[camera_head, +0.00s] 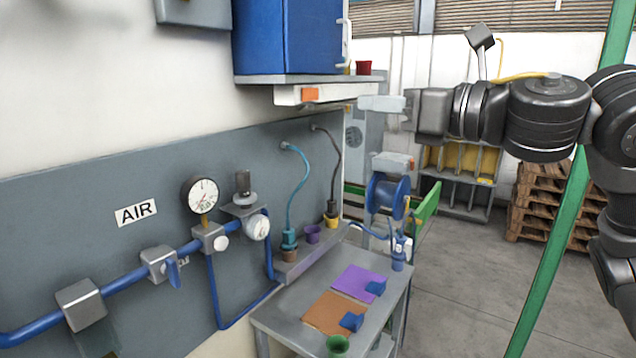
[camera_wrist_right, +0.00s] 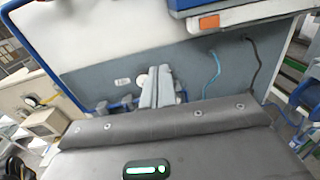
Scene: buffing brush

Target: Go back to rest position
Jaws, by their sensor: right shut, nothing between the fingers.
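My right arm reaches in from the right in the head view, raised above the floor. Its gripper (camera_head: 383,103) points left, near the front of the wall shelf, and holds nothing. In the right wrist view its two fingers (camera_wrist_right: 157,88) are close together in front of the grey wall panel. My left gripper is not in view. On the small grey table (camera_head: 273,322) lie a purple mat (camera_head: 350,281) and an orange mat (camera_head: 325,314), each with a blue block-like item at its right edge.
A blue cabinet (camera_head: 285,35) is above a shelf with a red cup (camera_head: 363,67). Blue air pipes and a gauge (camera_head: 201,194) run along the panel. A green cup (camera_head: 337,345) stands on the table's front. A green post (camera_head: 550,255) and wooden pallets (camera_head: 545,205) are at right.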

